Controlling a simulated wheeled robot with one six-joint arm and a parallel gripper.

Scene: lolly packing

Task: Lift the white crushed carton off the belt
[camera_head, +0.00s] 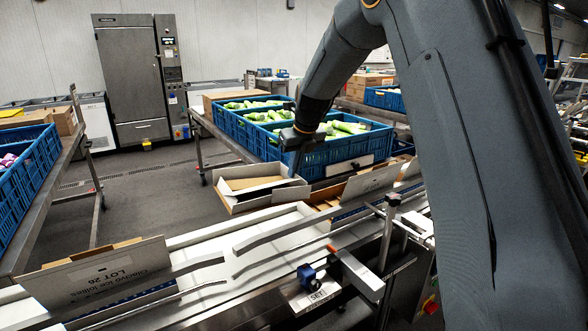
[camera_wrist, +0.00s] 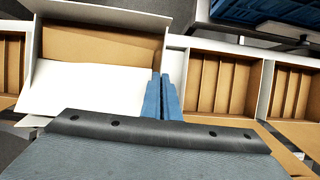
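The white crushed carton (camera_head: 262,198) is at the belt's far side in the head view, open on top with a brown inside. In the wrist view the carton (camera_wrist: 95,82) fills the upper left, with a white flap bent across part of its opening. My gripper (camera_head: 296,168) points down at the carton's right end. In the wrist view its blue fingertips (camera_wrist: 164,90) are close together on the carton's right wall and appear to pinch it. Whether the carton's underside touches the belt (camera_head: 270,229) cannot be told.
Blue crates of green packs (camera_head: 335,158) stand on a table behind. Metal guide rails (camera_head: 280,240) run along the belt.

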